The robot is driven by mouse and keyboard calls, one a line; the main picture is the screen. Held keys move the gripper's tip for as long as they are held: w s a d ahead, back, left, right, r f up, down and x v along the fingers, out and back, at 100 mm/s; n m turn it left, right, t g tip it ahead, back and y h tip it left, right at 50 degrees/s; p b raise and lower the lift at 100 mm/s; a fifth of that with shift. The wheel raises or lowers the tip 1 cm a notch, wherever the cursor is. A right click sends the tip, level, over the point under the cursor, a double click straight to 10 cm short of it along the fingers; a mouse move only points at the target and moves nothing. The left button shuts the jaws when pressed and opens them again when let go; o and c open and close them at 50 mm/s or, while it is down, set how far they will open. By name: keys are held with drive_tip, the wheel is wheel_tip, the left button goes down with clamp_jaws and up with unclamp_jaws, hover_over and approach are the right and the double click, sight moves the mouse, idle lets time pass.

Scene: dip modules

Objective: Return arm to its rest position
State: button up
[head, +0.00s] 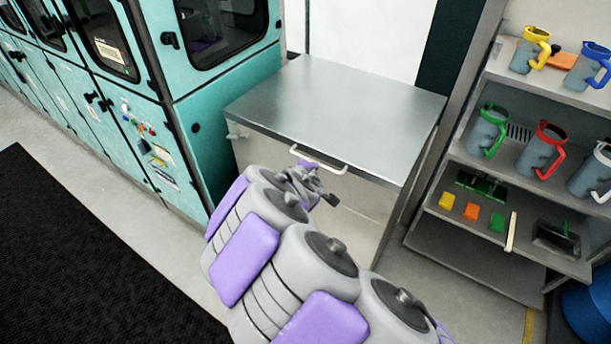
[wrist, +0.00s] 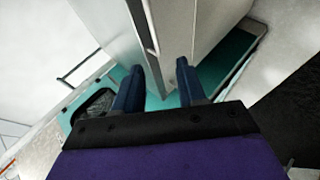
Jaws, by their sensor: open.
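My arm, grey with purple pads, reaches forward from the bottom of the head view. My gripper (head: 315,184) is at its far end, in front of the metal cabinet (head: 340,100) and close to its white handle (head: 318,160). I cannot tell from the head view whether it touches the handle. In the wrist view my gripper (wrist: 158,88) shows two dark blue fingers apart, with nothing held between them. A pale cabinet edge lies beyond the fingertips there.
Teal machines (head: 225,100) with windows and knobs stand to the left. A shelf (head: 500,70) at the right holds several jugs with coloured handles and small coloured blocks. A black mat (head: 80,250) lies at the lower left. The cabinet top is bare.

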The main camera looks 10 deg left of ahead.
drive_tip(key=shift+a, duration=0.15)
drive_tip(key=s+d+r+m+g+h, duration=0.1)
drive_tip(key=s+d+r+m+g, duration=0.2)
drive_tip(key=d, duration=0.5)
drive_tip(key=s+d+r+m+h, duration=0.2)
drive_tip(key=s+d+m, duration=0.25)
drive_tip(key=d, duration=0.25)
drive_tip(key=s+d+r+m+g+h, duration=0.1)
drive_tip(key=s+d+r+m+g, duration=0.15)
drive_tip(key=s+d, duration=0.4)
drive_tip(key=s+d+r+m+g+y, duration=0.1)
drive_tip(key=s+m+g, duration=0.1)
drive_tip(key=s, duration=1.1)
drive_tip(key=s+d+r+m+g+y, duration=0.1)
drive_tip(key=s+r+m+g+y, duration=0.1)
drive_tip(key=s, duration=1.2)
drive_tip(key=m+g, duration=0.1)
drive_tip(key=g, duration=0.1)
drive_tip(key=shift+s+d+r+g, duration=0.15)
drive_tip(key=shift+d+r+g, duration=0.1)
drive_tip(key=shift+d+g, duration=0.1)
drive_tip(key=shift+d, duration=0.1)
